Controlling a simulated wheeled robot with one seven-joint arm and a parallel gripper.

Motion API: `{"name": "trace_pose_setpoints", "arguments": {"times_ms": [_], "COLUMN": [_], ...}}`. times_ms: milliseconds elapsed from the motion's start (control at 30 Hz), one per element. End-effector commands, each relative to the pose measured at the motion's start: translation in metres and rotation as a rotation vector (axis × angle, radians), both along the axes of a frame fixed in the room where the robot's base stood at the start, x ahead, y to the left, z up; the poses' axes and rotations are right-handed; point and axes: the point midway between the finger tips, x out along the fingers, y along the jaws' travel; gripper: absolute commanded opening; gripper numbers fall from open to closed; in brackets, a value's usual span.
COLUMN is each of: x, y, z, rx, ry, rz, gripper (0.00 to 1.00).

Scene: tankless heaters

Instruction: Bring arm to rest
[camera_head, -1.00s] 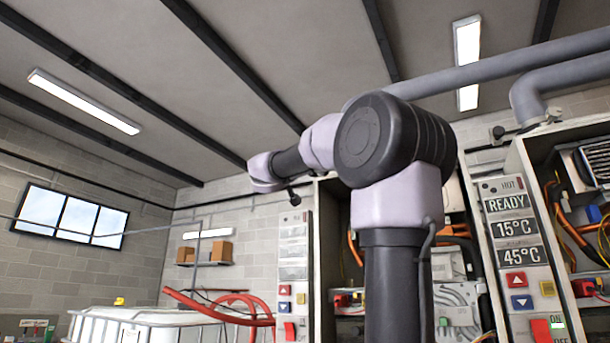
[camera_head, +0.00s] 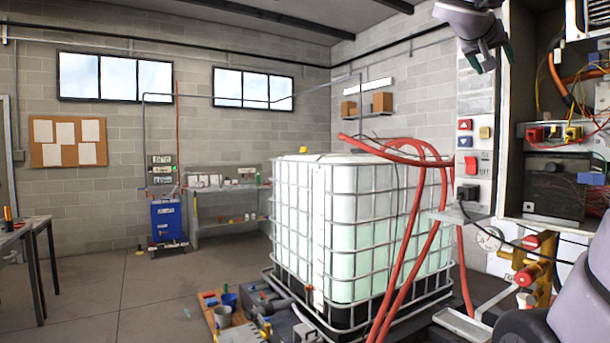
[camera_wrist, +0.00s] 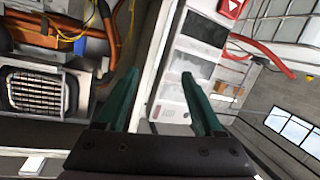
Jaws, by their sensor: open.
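My gripper (camera_head: 489,60) shows at the top right of the head view, in front of the heater cabinet's control panel (camera_head: 476,90). In the wrist view my gripper (camera_wrist: 160,95) has two green fingers spread apart with nothing between them. Behind the fingers are the edge of the cabinet and the pale panel with blank displays (camera_wrist: 190,70). Part of my arm shows at the lower right of the head view; the links between it and the gripper are out of frame.
An open heater cabinet (camera_head: 513,100) with wires stands at the right. A caged white tank (camera_head: 340,215) with red hoses (camera_head: 400,270) stands beside it.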

Motion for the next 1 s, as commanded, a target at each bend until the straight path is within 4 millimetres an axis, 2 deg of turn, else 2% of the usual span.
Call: {"name": "trace_pose_setpoints", "arguments": {"times_ms": [33,200,300,433,567,700,1000], "x": [-0.011,-0.048,-0.074,-0.104,-0.125,-0.135,-0.137], "y": [0.009,0.056,0.091,0.136,0.169,0.187,0.19], "z": [-0.034,-0.143,-0.198,-0.25,-0.279,-0.291,-0.292], "rx": [0.072,0.338,0.493,0.672,0.799,0.868,0.881], "ry": [0.06,0.256,0.344,0.412,0.44,0.445,0.446], "rz": [0.032,0.17,0.267,0.39,0.48,0.529,0.538], "gripper": [0.69,0.69,0.69,0.69,0.69,0.69,0.69]}}
